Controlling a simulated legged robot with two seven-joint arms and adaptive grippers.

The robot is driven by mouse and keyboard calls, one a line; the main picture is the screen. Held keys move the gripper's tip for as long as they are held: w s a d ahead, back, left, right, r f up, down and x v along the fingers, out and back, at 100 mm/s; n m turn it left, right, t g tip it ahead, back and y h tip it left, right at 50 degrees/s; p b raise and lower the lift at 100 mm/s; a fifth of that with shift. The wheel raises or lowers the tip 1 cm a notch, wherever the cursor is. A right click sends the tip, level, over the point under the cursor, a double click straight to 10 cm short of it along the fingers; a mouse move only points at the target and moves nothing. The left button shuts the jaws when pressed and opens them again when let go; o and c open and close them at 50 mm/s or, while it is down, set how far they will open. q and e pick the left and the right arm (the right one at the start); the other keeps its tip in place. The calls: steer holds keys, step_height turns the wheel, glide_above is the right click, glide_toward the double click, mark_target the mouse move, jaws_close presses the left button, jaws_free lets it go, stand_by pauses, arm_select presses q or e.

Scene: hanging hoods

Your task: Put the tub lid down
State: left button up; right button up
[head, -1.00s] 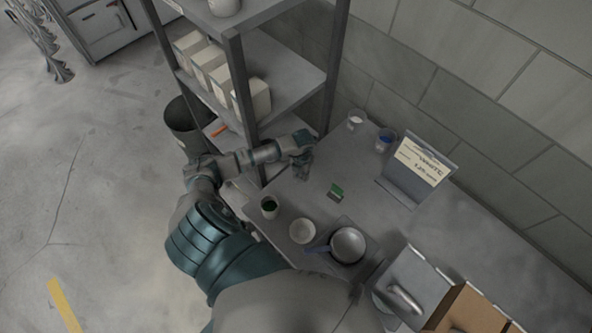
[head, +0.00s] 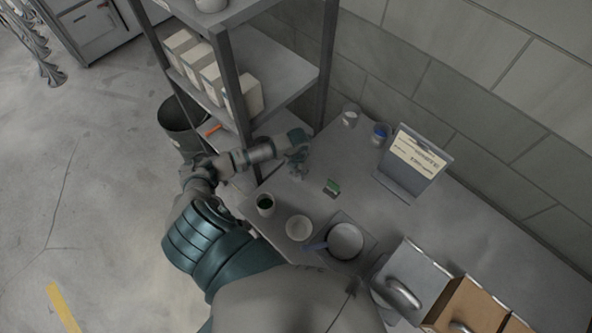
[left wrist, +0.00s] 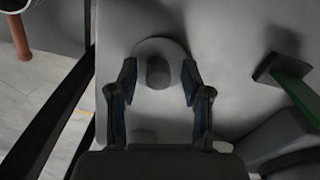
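Gaps show between the knob and each finger. In the head view my left gripper (head: 298,172) is low over the worktop near the shelf, and the lid is hard to make out there. An open tub with dark green contents (head: 265,204) stands nearer to me. My right gripper is not in view.
A small green-marked block (head: 332,188) stands right of the gripper. A white bowl (head: 299,228) and a pan (head: 345,241) are nearer. Two cups (head: 350,115) (head: 381,133) and a sign (head: 418,157) stand at the back. A shelf post (head: 241,90) rises close to my left arm.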

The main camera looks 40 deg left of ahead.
arm_select(q)
steer(key=shift+r, duration=0.2)
steer(key=shift+r+p, duration=0.35)
steer(key=shift+p, duration=0.05)
steer(key=r+p, duration=0.1)
steer(key=r, duration=0.1)
steer(key=r+p, duration=0.4)
steer(key=shift+a+r, duration=0.15)
steer(key=shift+a, duration=0.2)
steer(key=shift+r, duration=0.25)
steer(key=shift+d, duration=0.25)
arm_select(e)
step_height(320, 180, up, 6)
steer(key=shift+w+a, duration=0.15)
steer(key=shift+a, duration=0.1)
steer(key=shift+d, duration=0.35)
